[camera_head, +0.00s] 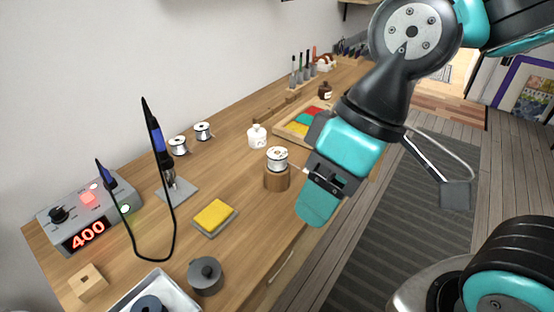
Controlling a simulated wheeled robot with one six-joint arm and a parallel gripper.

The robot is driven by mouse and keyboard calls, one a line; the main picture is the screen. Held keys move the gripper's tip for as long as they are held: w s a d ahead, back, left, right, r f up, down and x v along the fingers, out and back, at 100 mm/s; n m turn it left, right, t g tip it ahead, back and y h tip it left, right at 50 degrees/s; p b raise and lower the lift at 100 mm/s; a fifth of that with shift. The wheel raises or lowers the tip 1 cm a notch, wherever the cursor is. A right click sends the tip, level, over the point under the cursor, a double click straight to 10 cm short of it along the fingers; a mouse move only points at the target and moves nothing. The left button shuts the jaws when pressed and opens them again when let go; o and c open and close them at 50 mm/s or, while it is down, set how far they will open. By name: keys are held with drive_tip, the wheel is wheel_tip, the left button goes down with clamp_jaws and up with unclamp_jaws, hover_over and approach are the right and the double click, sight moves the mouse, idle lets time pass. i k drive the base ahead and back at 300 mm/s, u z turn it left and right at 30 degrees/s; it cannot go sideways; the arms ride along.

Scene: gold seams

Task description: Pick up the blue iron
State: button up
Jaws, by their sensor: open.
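The blue iron (158,141) is a slim black soldering iron with a blue grip. It stands tilted in a small metal stand (181,193) on the left part of the bench, with its black end up. A black cable loops beside it, and its lower tip is hidden in the stand. My gripper (317,205) is open, seen from the side, over the front edge of the bench. It is well to the right of the iron, apart from it, with nothing visible in it.
The soldering station (85,213), reading 400, is left of the iron; a black and blue stick-like piece (106,178) rises by it. A yellow sponge (214,215), grey pot (206,276), wooden block (88,281) and white tray (125,301) are nearer. A solder spool (277,158) stands near my gripper.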

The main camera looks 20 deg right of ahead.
sight(164, 157)
drive_tip(key=z, duration=1.95)
drive_tip(key=k, duration=1)
drive_tip(key=u, duration=2)
drive_tip(key=i, duration=0.5)
drive_tip(key=z, duration=0.05)
